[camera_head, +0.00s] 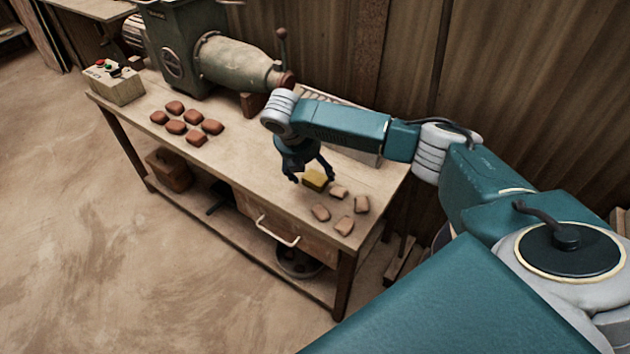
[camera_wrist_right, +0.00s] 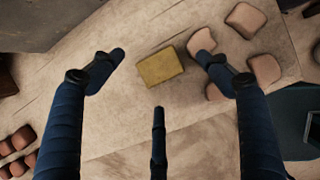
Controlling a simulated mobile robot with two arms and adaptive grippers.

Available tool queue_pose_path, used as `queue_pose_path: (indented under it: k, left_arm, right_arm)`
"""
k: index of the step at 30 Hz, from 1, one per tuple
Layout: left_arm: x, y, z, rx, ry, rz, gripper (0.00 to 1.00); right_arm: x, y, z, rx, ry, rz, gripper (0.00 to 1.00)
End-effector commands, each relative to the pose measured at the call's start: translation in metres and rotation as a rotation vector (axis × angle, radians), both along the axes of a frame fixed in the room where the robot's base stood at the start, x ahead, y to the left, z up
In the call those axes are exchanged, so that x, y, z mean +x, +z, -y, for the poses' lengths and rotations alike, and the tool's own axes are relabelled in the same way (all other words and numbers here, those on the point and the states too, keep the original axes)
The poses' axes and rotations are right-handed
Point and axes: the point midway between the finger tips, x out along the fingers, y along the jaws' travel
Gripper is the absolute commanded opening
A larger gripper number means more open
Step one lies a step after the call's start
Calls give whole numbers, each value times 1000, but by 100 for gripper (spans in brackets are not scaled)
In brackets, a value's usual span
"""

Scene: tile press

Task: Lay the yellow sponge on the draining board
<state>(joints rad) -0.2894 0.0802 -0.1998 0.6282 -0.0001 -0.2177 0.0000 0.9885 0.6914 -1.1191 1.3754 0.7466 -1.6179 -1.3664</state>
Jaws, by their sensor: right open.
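The yellow sponge (camera_head: 316,182) lies flat on the wooden workbench, near its right end. My right gripper (camera_head: 311,177) points down over it with its fingers spread. In the right wrist view the sponge (camera_wrist_right: 160,67) lies between the open fingers (camera_wrist_right: 161,57), with bench visible around it and nothing gripped. A pale ridged board (camera_head: 318,94), which may be the draining board, shows at the back of the bench; my right arm hides much of it. My left gripper is not in view.
Several tan blocks (camera_head: 344,226) lie close to the sponge on its right and front side. Several red-brown blocks (camera_head: 176,127) lie on the left part of the workbench (camera_head: 240,150). A green machine (camera_head: 228,60) stands at the back left. The bench middle is clear.

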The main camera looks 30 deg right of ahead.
Motion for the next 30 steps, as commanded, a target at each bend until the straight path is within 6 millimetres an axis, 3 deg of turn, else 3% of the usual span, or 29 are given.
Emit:
queue_pose_path:
  k: [9, 19, 25, 30]
  left_arm:
    - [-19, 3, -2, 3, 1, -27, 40]
    - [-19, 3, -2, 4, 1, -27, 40]
    - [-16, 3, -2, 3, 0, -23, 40]
    - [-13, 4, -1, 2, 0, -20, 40]
  right_arm:
    - [8, -41, 10, 0, -1, -2, 77]
    - [9, -48, 12, 0, 1, 0, 77]
    - [9, -48, 12, 0, 0, 0, 37]
    - [9, -48, 12, 0, 0, 0, 30]
